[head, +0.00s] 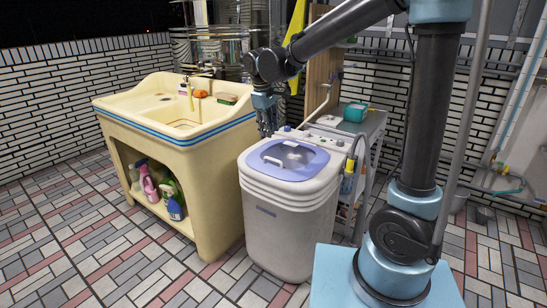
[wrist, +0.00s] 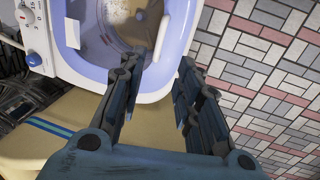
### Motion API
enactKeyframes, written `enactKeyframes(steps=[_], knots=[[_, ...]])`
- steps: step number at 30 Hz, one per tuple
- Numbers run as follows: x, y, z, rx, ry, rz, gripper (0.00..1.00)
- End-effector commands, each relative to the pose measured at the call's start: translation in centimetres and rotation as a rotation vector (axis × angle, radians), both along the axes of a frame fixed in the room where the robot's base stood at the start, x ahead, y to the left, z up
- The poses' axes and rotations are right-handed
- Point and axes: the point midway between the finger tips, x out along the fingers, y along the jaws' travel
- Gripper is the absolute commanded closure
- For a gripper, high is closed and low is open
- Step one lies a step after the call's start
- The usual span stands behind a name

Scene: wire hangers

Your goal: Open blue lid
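The blue lid (head: 302,170) lies closed on top of a white washing machine (head: 292,222). It has a lavender-blue frame around a see-through window with a pale handle strip. In the wrist view the lid's blue frame (wrist: 181,32) and window show at the top, with the drum dimly visible through the window. My gripper (head: 267,132) points down just behind the lid's left rear edge in the head view. In the wrist view my gripper (wrist: 158,66) has its two fingers apart with nothing between them, over the lid's near edge. Contact with the lid cannot be told.
A cream sink cabinet (head: 190,135) stands close at the left, with bottles (head: 168,193) on its lower shelf. A grey shelf (head: 365,128) with a teal box (head: 355,112) stands behind right. The machine's control knobs (wrist: 27,25) are at its rear edge. Tiled floor in front is clear.

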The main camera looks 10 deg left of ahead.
Motion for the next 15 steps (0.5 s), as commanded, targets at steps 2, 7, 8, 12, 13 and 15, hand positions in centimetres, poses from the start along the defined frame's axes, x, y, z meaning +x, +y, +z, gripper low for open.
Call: enactKeyframes(steps=[2,7,8,12,13,15], knots=[[0.3,-0.1,-1.4,0.0,0.0,-0.001,0.69],[0.9,-0.3,-4.3,0.0,0.0,-0.002,0.69],[1.0,-0.4,-4.8,0.001,0.0,-0.003,0.69],[1.4,-0.5,-7.1,0.0,0.0,-0.002,0.69],[1.4,-0.6,-7.7,0.0,0.0,-0.002,0.69],[1.7,-0.7,-8.8,0.0,0.0,-0.002,0.69]])
